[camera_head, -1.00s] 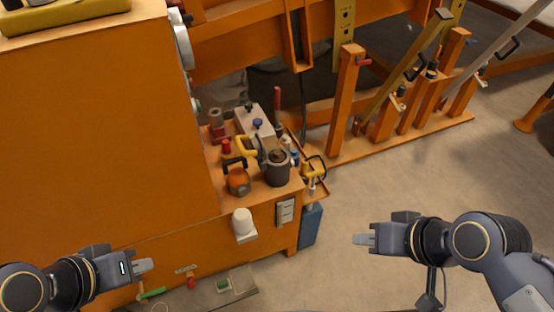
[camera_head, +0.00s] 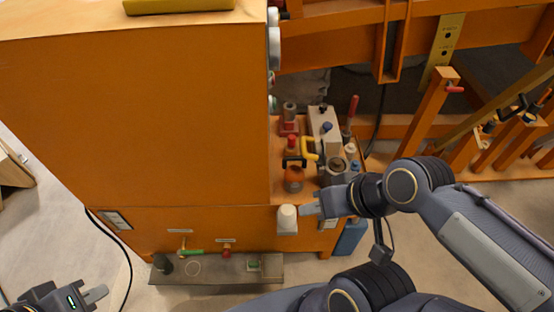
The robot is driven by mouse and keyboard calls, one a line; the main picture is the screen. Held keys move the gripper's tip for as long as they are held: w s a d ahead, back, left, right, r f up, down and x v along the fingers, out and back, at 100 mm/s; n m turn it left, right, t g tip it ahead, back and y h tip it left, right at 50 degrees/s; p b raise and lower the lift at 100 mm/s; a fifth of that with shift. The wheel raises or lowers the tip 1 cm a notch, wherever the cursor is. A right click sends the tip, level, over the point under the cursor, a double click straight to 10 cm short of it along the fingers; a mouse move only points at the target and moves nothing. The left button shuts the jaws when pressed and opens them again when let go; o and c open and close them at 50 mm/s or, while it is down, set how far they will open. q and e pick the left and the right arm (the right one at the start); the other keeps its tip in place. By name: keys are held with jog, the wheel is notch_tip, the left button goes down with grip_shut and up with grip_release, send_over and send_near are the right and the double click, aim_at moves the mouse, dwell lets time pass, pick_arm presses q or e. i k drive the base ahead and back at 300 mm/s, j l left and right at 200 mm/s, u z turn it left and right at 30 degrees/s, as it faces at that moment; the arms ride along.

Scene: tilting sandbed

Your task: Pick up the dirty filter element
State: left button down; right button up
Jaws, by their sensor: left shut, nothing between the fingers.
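A white, slightly tapered cylinder (camera_head: 288,214) stands on a small pale bracket on the orange cabinet's front face. A dark short cylinder (camera_head: 162,264) stands at the left end of a low grey shelf. I cannot tell which of these, if either, is the dirty filter element. My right gripper (camera_head: 309,209) is just right of the white cylinder, its fingertips pointing left at it; contact and finger gap cannot be made out. My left gripper (camera_head: 98,293) is shut and empty at the lower left, far from both cylinders.
The low grey shelf (camera_head: 215,272) also carries a green-handled item (camera_head: 191,252) and a green block. Several orange posts stand at the right.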

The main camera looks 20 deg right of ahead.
aim_at(336, 165)
jog(key=l+u, duration=0.45)
jog(key=k+l+u, duration=0.1)
jog(key=l+u, duration=0.4)
jog(key=k+l+u, duration=0.15)
jog(key=l+u, duration=0.3)
jog(key=k+l+u, duration=0.1)
jog(key=k+l, duration=0.3)
jog(key=l, duration=0.2)
jog(key=k+l+u, duration=0.15)
jog(key=k+l, duration=0.25)
jog(key=l, duration=0.15)
